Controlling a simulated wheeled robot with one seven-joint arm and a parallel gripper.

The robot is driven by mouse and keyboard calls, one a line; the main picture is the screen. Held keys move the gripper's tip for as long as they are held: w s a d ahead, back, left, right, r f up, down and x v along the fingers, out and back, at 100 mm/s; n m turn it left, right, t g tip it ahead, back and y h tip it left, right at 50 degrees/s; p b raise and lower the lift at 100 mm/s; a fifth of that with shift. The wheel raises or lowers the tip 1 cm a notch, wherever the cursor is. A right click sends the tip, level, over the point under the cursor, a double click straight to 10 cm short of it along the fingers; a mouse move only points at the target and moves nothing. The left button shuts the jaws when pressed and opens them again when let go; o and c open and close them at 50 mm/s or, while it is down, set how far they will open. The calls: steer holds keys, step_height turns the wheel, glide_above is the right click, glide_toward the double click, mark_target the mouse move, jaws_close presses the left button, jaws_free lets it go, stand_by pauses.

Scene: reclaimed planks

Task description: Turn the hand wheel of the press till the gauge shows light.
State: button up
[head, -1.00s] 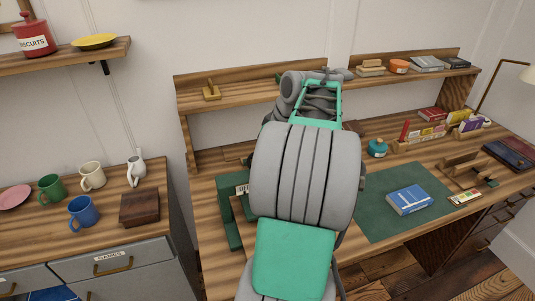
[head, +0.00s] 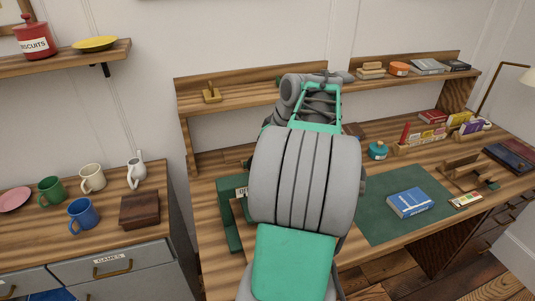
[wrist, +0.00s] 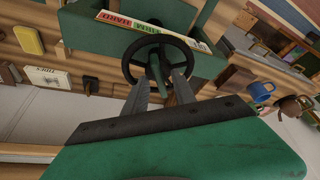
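The green press (head: 229,222) stands on the desk, largely hidden behind my arm in the head view. The wrist view shows its green body (wrist: 85,28) and the black round hand wheel (wrist: 130,58). A green piece shows at the wheel's middle. My gripper (wrist: 160,80) is at the wheel's near side, its two grey fingers apart, one on each side of the green piece. I cannot tell whether they touch the rim. The gauge strip (wrist: 150,28) on the press bears coloured, lettered bands upside down; its pointer cannot be made out.
A green mat (head: 375,225) with a blue book (head: 410,203) lies right of my arm. A teal pot (head: 377,151) stands behind it. A side cabinet (head: 150,245) on the left carries mugs and a dark wooden box (head: 140,210).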

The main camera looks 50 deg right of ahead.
steer(key=p+v, duration=0.1)
steer(key=v, duration=0.6)
steer(key=shift+r+p, duration=0.4)
steer(key=shift+s, duration=0.15)
